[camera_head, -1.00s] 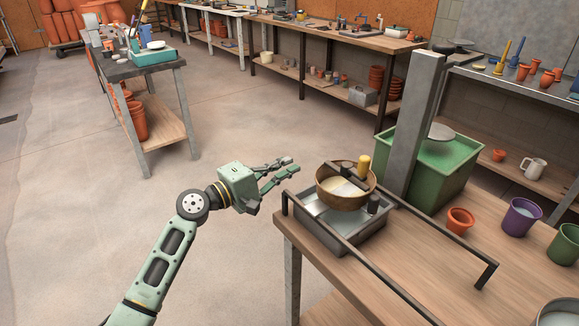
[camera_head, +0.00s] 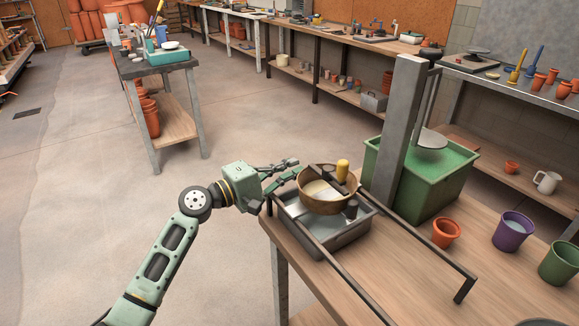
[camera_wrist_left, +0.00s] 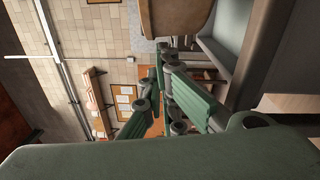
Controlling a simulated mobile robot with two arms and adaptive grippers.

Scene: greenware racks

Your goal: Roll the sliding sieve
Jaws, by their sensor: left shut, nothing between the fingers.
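In the left wrist view the green fingers (camera_wrist_left: 165,95) point towards the brown sieve wall (camera_wrist_left: 176,18) at the top. My right gripper is not in view.
A green tub (camera_head: 420,180) and a grey post (camera_head: 402,130) stand behind the tray. An orange pot (camera_head: 446,233), a purple cup (camera_head: 512,231) and a green cup (camera_head: 560,262) stand on the table's right. The floor left of the table is open.

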